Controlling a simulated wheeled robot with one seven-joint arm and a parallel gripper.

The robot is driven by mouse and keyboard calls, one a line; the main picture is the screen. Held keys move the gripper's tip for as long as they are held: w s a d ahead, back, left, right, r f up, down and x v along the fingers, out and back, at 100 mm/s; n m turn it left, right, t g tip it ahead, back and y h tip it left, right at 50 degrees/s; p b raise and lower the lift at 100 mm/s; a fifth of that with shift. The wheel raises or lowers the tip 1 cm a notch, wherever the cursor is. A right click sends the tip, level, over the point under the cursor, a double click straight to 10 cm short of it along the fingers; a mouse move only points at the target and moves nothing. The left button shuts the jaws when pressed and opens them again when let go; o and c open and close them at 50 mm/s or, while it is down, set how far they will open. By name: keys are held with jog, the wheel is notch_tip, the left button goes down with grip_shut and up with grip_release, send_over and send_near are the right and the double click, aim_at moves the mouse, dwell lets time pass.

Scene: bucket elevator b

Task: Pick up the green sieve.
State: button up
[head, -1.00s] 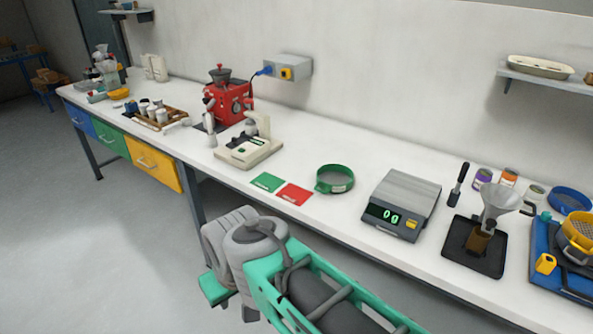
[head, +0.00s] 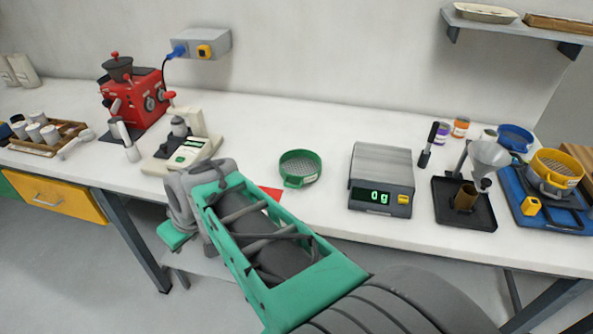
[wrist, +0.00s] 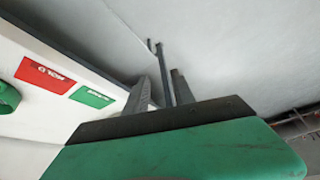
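The green sieve (head: 300,167) stands upright on the white bench, left of the scale, with its mesh facing up. Part of a green round thing, apparently the sieve (wrist: 7,97), shows at the left edge of the wrist view. In the wrist view my gripper (wrist: 160,80) shows two grey fingers with a gap between them and nothing held. The gripper is in front of the bench edge, apart from the sieve and to its lower left in the head view. There its fingers are hidden behind my arm.
The scale (head: 381,180) stands right of the sieve, with a black tray and funnel stand (head: 465,205) beyond. A red card (head: 271,193) lies near the front edge, and a green card (wrist: 91,97) beside it. A cream device (head: 185,150) and red machine (head: 133,93) stand left.

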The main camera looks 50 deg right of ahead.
aim_at(285, 172)
jog(key=d+f+m+t+h+b, duration=0.1)
jog(key=d+t, duration=0.1)
jog(key=d, duration=0.6)
jog(key=d+f+m+t+h+b, duration=0.1)
jog(key=d+f+t, duration=0.1)
jog(key=d, duration=0.7)
jog(key=d+f+m+t+h+b, duration=0.1)
jog(key=d, duration=0.8)
jog(key=shift+w+d+f+t+b, duration=0.15)
jog(key=shift+w+f+t+b, duration=0.05)
jog(key=shift+f+t+b, duration=0.2)
jog(key=s+d+h, duration=0.1)
jog(key=d, duration=0.1)
jog(key=s+d+m+h, duration=0.1)
jog(key=s+d, duration=0.1)
jog(key=d, duration=0.1)
jog(key=s+d+r+m+t, duration=0.1)
jog(key=s+d, duration=0.1)
jog(key=d, duration=0.1)
jog(key=shift+s+d+h, duration=0.2)
jog(key=shift+s+h, duration=0.05)
jog(key=shift+h, duration=0.15)
jog(key=shift+w+d, duration=0.2)
jog(key=shift+w, duration=0.15)
jog(key=x, duration=0.4)
jog(key=p+x, duration=0.1)
jog(key=x, duration=0.2)
jog(key=shift+w+a, duration=0.1)
jog(key=shift+a, duration=0.25)
grip_shut()
